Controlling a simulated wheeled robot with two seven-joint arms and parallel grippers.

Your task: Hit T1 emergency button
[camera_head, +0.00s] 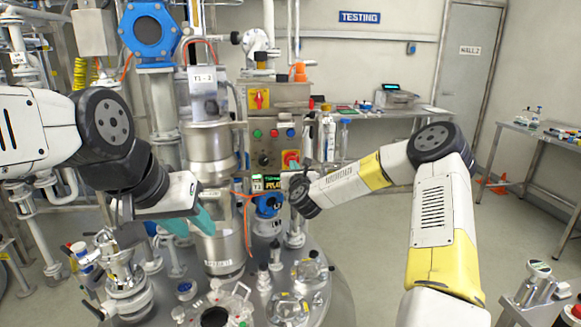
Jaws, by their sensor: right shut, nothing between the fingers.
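A grey control box (277,112) stands on the equipment behind the steel vessel. Its red emergency button on a yellow plate (291,157) is at the lower right of the box's front. The label T1-2 (203,78) is on the vessel to its left. My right gripper (300,170) is shut and empty, close below and right of the emergency button. It is small and partly hidden by my wrist, and I cannot tell whether it touches the button. My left gripper (192,222) has teal fingertips apart in front of the steel vessel, empty.
A red-yellow rotary switch (259,98), green (257,134), red (274,133) and blue buttons and a black knob (264,158) share the box. Bottles (327,135) stand just right. Fittings crowd the vessel lid below.

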